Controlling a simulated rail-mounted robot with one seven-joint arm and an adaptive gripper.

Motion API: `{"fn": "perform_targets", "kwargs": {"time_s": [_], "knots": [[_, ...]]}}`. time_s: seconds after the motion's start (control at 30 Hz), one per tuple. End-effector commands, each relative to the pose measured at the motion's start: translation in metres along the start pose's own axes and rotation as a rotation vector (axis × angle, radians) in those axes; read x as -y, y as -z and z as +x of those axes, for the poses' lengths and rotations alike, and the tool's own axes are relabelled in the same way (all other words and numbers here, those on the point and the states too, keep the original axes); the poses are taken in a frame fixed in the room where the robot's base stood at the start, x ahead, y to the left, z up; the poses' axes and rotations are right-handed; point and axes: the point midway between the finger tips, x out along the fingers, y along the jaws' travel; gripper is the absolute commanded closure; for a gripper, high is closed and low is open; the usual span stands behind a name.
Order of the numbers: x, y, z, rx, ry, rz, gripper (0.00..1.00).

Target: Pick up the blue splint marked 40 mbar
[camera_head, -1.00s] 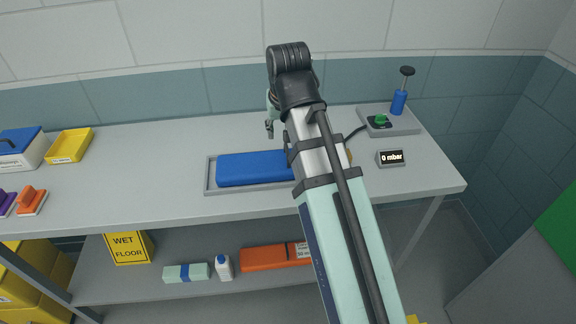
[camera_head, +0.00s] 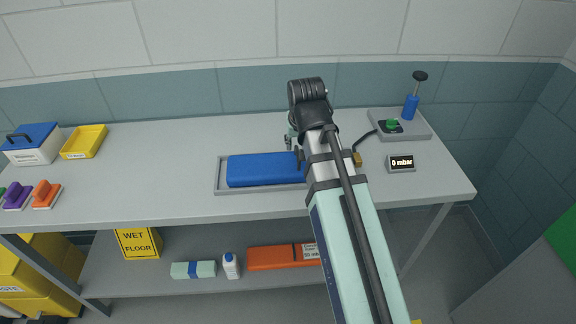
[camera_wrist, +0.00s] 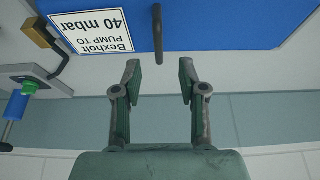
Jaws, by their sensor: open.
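The blue splint (camera_head: 262,168) lies in a shallow grey tray (camera_head: 221,178) on the bench, its right end hidden behind my arm. In the wrist view the splint (camera_wrist: 215,22) fills the upper part of the picture. Its white label (camera_wrist: 93,24), upside down, reads "Bexholt PUMP TO 40 mbar". A dark bar, likely a handle (camera_wrist: 158,34), stands on the splint. My gripper (camera_wrist: 158,74) is open and empty, its fingers apart, with the bar lying between and beyond the fingertips in the picture. In the head view my gripper is mostly hidden behind my wrist.
A brass fitting (camera_wrist: 40,33) sits beside the label. At the bench's right stand a blue hand pump (camera_head: 411,107) with a green knob (camera_head: 392,125), and a display (camera_head: 401,163) reading 0 mbar. A yellow tray (camera_head: 84,141) and lidded box (camera_head: 31,144) stand left. The left-centre bench is clear.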

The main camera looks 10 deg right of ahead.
Motion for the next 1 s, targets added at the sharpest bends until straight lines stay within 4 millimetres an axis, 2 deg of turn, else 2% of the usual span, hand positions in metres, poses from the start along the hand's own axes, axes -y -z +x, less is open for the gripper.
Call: {"fn": "perform_targets", "kwargs": {"time_s": [0.1, 0.47, 0.8, 1.0], "knots": [[0.0, 0.0, 0.011, 0.001, 0.0, 0.0, 0.58], [-0.001, 0.0, 0.027, 0.002, 0.0, 0.0, 0.58], [-0.002, 0.0, 0.062, 0.002, 0.0, 0.0, 0.58], [-0.002, 0.0, 0.069, 0.001, 0.0, 0.0, 0.58]]}}
